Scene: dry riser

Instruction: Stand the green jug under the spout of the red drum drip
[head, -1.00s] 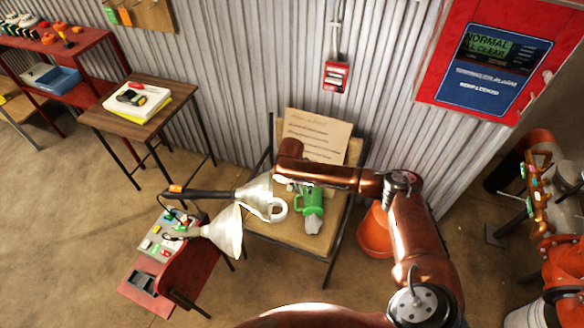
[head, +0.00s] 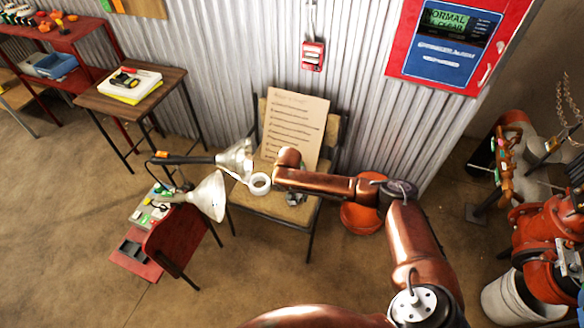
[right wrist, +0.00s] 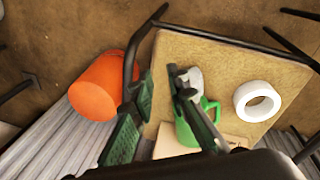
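In the right wrist view, the green jug (right wrist: 190,126) stands on the tan chair seat (right wrist: 222,66), its grey top (right wrist: 194,78) showing past my finger. In the head view, my arm hides its green body; only a grey part (head: 295,199) shows. My right gripper (right wrist: 160,78) is open over the seat with nothing between its fingers. The jug is just right of the right-hand finger, partly behind it; I cannot tell whether they touch. Red pipework (head: 548,236) stands at the far right; I cannot pick out the drum drip's spout. My left gripper is out of view.
A white ring (right wrist: 257,101) lies on the seat beside the jug. An orange bucket (head: 361,218) stands right of the chair. A paper board (head: 292,122) leans at the back. Silver cone-shaped shades (head: 207,195) stand left. A white bucket (head: 510,300) is below the pipework.

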